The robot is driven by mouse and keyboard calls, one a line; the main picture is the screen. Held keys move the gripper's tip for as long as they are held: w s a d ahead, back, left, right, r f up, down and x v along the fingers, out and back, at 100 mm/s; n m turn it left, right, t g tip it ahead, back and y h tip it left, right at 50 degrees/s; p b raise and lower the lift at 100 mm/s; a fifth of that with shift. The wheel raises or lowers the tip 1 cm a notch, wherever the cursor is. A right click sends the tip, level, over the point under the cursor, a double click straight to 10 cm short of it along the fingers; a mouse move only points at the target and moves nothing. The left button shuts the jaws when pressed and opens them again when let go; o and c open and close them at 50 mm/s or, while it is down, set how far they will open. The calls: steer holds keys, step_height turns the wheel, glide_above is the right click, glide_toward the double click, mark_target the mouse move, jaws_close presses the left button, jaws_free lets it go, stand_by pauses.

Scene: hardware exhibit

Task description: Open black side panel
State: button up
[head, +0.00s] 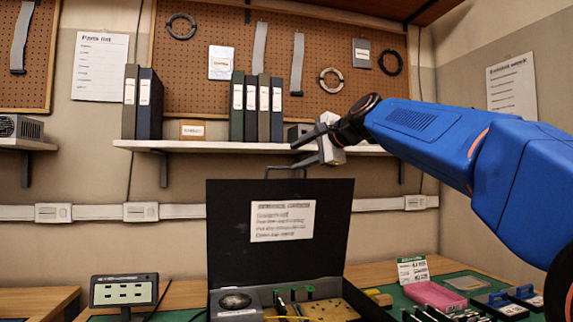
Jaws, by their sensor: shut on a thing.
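The black panel (240,224) stands upright, raised above an open black case, with a white printed sheet (283,221) on its face. A thin dark handle (284,168) sticks up from its top edge. My gripper (304,151) reaches in from the right on the blue arm and is shut at the handle's right end; the exact contact is small and hard to see. Below the panel, the case interior shows a grey unit with a round dark fan (235,301), green and yellow cables, and a tan board (328,309).
A wall shelf (230,147) with several binders runs just behind my gripper. A small display (124,291) stands left of the case. On the green mat to the right are a pink tray (436,295), a price card (412,270) and blue-black boxes (505,302).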

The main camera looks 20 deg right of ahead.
steer(key=v, duration=0.5)
steer(key=shift+c, duration=1.3)
steer(key=shift+a, duration=0.1)
jaws_close()
